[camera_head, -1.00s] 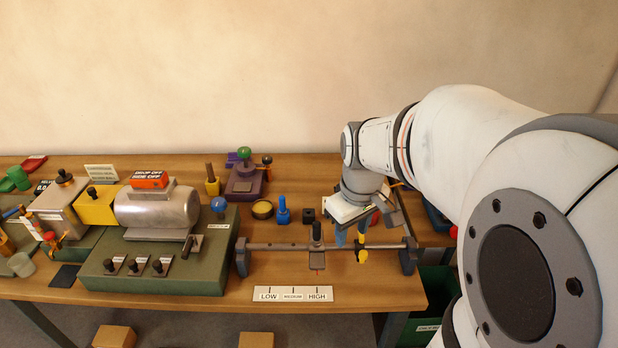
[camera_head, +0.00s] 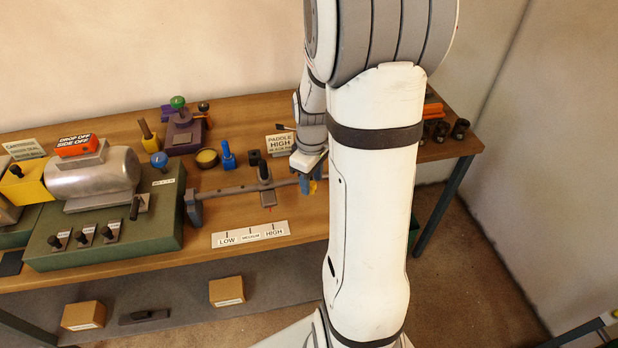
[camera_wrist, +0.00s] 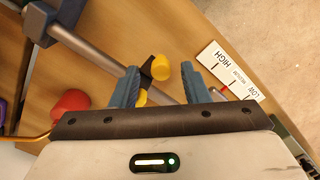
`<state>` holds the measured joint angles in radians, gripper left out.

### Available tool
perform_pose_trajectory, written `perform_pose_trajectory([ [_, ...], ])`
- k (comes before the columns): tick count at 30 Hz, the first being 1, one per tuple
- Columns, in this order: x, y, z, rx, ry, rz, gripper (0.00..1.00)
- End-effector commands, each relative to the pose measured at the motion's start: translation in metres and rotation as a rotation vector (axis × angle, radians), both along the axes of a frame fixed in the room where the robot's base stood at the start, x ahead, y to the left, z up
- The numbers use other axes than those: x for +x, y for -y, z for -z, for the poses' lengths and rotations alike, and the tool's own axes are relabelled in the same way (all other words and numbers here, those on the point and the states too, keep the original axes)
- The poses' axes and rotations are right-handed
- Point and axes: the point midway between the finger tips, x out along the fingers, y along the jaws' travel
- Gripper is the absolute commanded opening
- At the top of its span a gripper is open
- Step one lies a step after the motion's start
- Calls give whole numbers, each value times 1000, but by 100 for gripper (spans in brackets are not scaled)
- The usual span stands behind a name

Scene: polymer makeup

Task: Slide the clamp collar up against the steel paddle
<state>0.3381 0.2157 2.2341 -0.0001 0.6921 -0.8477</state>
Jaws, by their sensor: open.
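The clamp collar (camera_wrist: 141,98) is yellow, with a black stem and a yellow knob. It sits on a steel rod and is partly hidden by my gripper; a bit of yellow (camera_head: 314,187) shows in the head view. My gripper (camera_wrist: 160,72) is open, its blue fingers on either side of the collar; contact cannot be told. I cannot make out the paddle in the wrist view.
The rod's left support (camera_head: 194,207) stands beside a green machine base (camera_head: 110,225). A PADDLE HIGH sign (camera_head: 280,144) stands behind. My arm hides the bench on the right.

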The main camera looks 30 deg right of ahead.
Motion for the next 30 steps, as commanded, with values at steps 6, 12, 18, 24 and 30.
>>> perform_pose_trajectory([
  [6,0,0,2,0,0,1,42],
  [12,0,0,2,0,0,2,31],
  [18,0,1,2,0,0,2,14],
  [24,0,1,2,0,1,2,0],
  [30,0,1,2,0,1,3,0],
])
